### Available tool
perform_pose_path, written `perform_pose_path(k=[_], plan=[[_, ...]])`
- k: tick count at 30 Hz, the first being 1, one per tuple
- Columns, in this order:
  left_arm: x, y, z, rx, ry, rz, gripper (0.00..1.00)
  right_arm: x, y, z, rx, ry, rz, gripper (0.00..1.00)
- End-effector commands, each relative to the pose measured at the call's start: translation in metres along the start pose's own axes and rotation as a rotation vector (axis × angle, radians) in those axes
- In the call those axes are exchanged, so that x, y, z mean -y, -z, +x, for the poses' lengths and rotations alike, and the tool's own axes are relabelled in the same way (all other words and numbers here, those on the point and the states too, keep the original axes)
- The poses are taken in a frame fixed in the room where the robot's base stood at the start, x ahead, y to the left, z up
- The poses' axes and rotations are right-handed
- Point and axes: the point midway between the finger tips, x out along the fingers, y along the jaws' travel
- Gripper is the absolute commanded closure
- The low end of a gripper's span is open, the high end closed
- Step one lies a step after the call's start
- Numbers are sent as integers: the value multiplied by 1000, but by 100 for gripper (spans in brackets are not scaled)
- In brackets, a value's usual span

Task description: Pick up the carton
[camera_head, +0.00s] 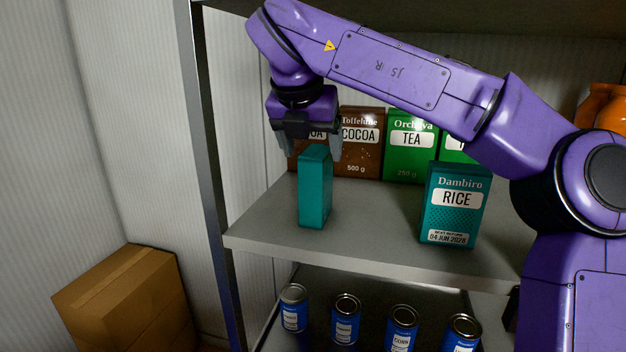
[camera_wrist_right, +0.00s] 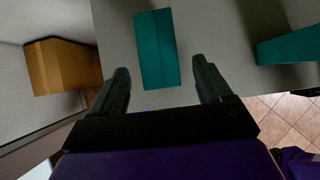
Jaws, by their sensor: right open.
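A plain teal carton (camera_head: 315,190) stands upright near the left end of the grey shelf board (camera_head: 262,235). A second teal carton, labelled Dambiro rice (camera_head: 455,205), stands further right near the front edge. My right gripper (camera_head: 310,145) is above the left carton, fingers pointing down and apart. In the right wrist view, the left carton (camera_wrist_right: 156,50) shows from above, ahead of and between the two open fingers (camera_wrist_right: 165,85), with nothing gripped. Part of the rice carton (camera_wrist_right: 290,47) shows at the right edge there. My left gripper does not show.
Brown cocoa boxes (camera_head: 360,145) and green tea boxes (camera_head: 408,145) stand at the back of the shelf. Several blue cans (camera_head: 345,318) stand on the level below. A dark shelf post (camera_head: 208,150) is left of the carton. A cardboard box (camera_head: 130,300) is at lower left.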

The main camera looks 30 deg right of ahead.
Motion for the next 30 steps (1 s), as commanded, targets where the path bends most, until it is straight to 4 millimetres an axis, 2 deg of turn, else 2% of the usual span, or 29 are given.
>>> perform_pose_path(k=[3,7,15,22,23,30], plan=[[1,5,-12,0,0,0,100,0,-21,12,-4,3,0,22],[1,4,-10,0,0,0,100,0,-18,36,-2,2,-3,22],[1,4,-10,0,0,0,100,0,-17,41,0,1,-2,22],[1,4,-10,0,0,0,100,0,-17,41,0,1,-2,97],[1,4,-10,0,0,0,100,0,-17,41,0,1,-2,100],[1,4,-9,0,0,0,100,0,-17,40,1,0,-1,100]])
